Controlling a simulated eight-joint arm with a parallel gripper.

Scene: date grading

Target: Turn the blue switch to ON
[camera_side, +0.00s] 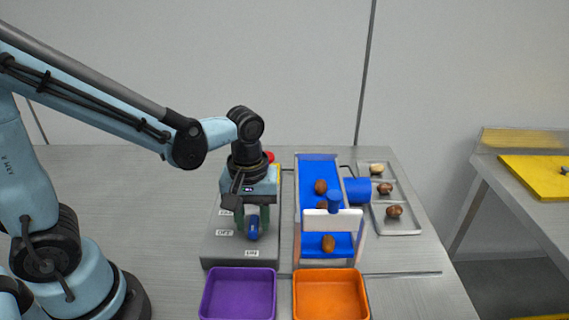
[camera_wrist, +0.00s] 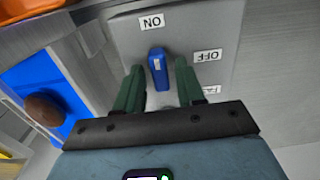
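The blue switch (camera_side: 253,229) is a long knob on a grey panel (camera_side: 215,251). In the wrist view the blue switch (camera_wrist: 158,72) has a pale mark near its far end and lines up roughly with the ON label (camera_wrist: 151,22). The OFF label (camera_wrist: 208,55) is off to its right. In the side view the ON label (camera_side: 251,253) is just in front of the knob, and OFF (camera_side: 224,232) is to its left. My gripper (camera_side: 252,220) is low over the panel. Its green fingers (camera_wrist: 159,66) are open on either side of the knob, with gaps showing.
Right of the panel a blue conveyor (camera_side: 318,170) carries brown dates under a white frame (camera_side: 348,222). A purple bin (camera_side: 239,292) and an orange bin (camera_side: 330,294) stand in front. A metal tray (camera_side: 405,213) holds dates at right. The table left of the panel is clear.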

